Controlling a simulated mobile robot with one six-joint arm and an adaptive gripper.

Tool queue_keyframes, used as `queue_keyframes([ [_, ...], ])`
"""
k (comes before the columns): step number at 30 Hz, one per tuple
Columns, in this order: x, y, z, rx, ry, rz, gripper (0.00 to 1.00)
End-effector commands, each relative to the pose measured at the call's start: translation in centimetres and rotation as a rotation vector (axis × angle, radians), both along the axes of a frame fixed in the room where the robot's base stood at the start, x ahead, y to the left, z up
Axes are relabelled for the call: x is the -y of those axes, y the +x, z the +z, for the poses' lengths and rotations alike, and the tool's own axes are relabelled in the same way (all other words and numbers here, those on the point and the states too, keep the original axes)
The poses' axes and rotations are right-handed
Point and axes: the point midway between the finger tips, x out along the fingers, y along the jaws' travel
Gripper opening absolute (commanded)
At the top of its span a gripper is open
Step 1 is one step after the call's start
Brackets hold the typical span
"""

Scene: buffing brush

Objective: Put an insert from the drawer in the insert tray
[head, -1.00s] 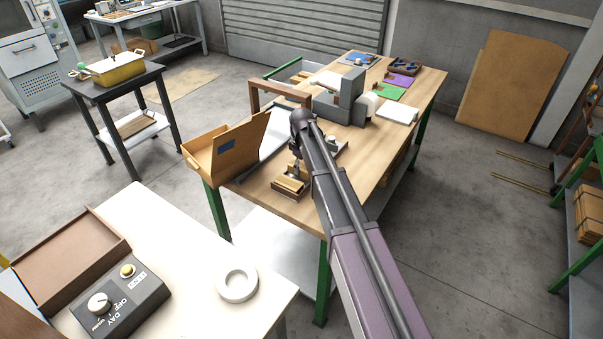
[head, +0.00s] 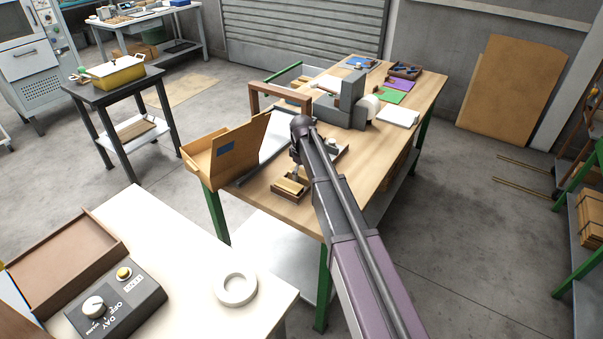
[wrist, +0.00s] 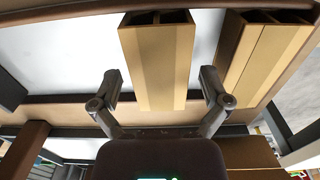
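In the wrist view, a tan insert (wrist: 158,62) with dark openings at its far end lies between the two fingers of my gripper (wrist: 160,80). The fingers are spread, with a gap on each side of the insert. A second tan insert (wrist: 262,55) lies to the right. Both are over a pale surface with a brown rim (wrist: 60,112). In the head view, my gripper (head: 297,170) points down over a small brown holder with tan pieces (head: 290,188) on the wooden bench. My arm hides part of that area. I cannot tell which container is the insert tray.
A brown wooden frame (head: 280,90) and a grey machine (head: 350,100) stand behind. A white table (head: 180,260) with a control box (head: 118,300) is at lower left.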

Motion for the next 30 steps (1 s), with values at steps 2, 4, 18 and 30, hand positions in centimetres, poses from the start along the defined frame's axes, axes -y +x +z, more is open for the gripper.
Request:
queue_keyframes([
  [2, 0.0, 0.0, 0.0, 0.000, 0.000, 0.000, 1.00],
  [4, 0.0, 0.0, 0.0, 0.000, 0.000, 0.000, 1.00],
  [18, 0.0, 0.0, 0.9, 0.000, 0.000, 0.000, 1.00],
  [30, -0.1, 0.0, 3.9, 0.000, 0.000, 0.001, 1.00],
])
